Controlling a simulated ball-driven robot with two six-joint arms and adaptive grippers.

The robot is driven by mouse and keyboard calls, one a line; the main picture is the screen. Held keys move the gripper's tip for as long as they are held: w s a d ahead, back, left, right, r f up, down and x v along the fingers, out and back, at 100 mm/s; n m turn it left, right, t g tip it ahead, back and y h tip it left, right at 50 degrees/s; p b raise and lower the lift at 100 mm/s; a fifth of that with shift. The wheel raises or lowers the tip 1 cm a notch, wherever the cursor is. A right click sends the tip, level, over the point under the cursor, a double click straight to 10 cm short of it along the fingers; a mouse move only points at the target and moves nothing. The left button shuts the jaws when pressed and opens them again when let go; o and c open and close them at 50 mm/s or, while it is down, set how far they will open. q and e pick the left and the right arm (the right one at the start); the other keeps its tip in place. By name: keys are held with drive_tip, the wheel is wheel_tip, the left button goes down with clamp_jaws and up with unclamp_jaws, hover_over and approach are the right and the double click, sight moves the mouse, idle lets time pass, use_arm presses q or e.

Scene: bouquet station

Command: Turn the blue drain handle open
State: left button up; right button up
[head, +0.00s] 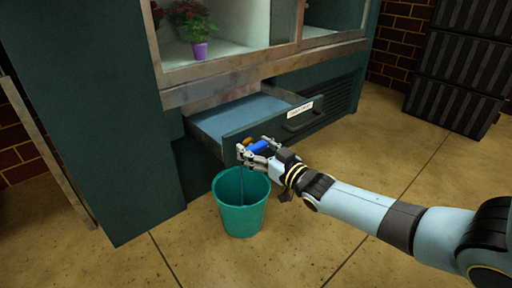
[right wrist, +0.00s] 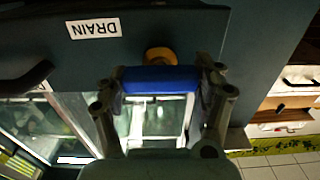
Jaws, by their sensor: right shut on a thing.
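The blue drain handle (head: 258,147) sits on the front of the pulled-out teal drawer, near its left end. In the right wrist view the handle (right wrist: 160,79) lies level across the picture, below a brass fitting (right wrist: 160,55). My right gripper (head: 256,152) is shut on the handle, with one finger at each end of it in the right wrist view (right wrist: 163,85). Its fingers partly cover the handle in the head view. A thin line runs from there down into the bucket; I cannot tell whether it is water or a pipe. My left gripper is not in view.
A green bucket (head: 240,206) stands on the floor below the handle. The drawer (head: 242,112) has a black pull (head: 303,117), and a white DRAIN label (right wrist: 94,28). A purple flowerpot (head: 199,50) stands in the cabinet above. Dark crates (head: 460,75) stand at right.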

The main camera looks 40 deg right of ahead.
drive_tip(key=o, duration=1.2)
drive_tip(key=shift+c, duration=0.2)
drive_tip(key=s+d, duration=0.1)
drive_tip(key=s, duration=1.1)
